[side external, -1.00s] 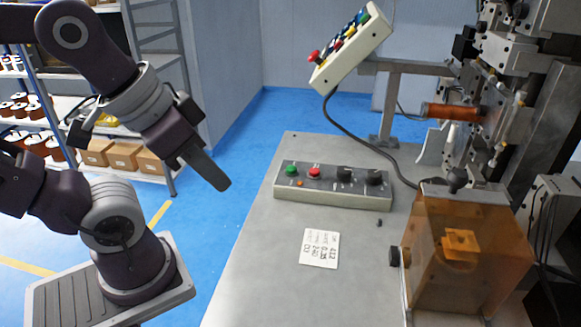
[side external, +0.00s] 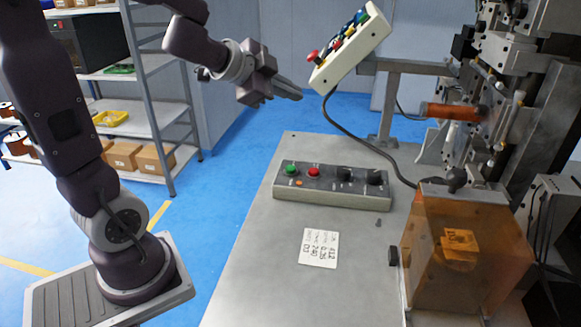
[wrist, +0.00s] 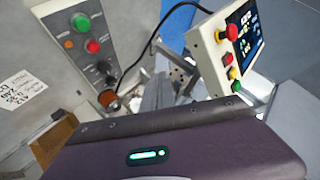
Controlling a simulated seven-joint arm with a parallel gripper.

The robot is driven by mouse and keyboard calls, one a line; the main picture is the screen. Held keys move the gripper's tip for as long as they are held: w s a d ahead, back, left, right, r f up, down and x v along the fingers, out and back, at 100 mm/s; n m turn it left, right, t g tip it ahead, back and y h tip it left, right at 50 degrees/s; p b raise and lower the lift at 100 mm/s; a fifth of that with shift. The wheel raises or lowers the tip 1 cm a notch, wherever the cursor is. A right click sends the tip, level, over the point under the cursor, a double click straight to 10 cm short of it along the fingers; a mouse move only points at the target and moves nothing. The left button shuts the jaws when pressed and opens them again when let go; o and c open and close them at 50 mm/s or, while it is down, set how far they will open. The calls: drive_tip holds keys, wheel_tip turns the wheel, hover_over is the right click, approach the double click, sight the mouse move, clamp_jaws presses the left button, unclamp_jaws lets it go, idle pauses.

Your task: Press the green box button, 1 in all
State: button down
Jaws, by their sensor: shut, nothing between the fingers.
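The grey control box (side external: 332,187) lies on the table. Its green button (side external: 291,170) is at the left end, beside a red button (side external: 314,172). In the wrist view the green button (wrist: 81,21) is at the upper left and is uncovered. My gripper (side external: 299,95) is shut and empty. It is in the air above and behind the box, well apart from the green button, with its tips pointing right, near the lower left end of the tilted pendant in the side view.
The tilted pendant (side external: 350,45) has a red mushroom button and several coloured buttons, one of them green (wrist: 237,86). A cable hangs from it behind the box. A paper note (side external: 318,247) lies on the table. The orange-covered unit (side external: 465,250) and the winder stand at right.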

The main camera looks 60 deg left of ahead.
sight(286, 168)
drive_tip(key=f+m+g+h, duration=0.1)
drive_tip(key=f, duration=0.1)
drive_tip(key=s+f+m+g+h, duration=0.1)
drive_tip(key=f, duration=0.2)
drive_tip(key=shift+s+f+g, duration=0.1)
drive_tip(key=shift+s+g, duration=0.05)
drive_tip(key=shift+g, duration=0.15)
drive_tip(key=shift+d+f, duration=0.1)
drive_tip(key=shift+f, duration=4.3)
drive_tip(key=shift+f, duration=0.4)
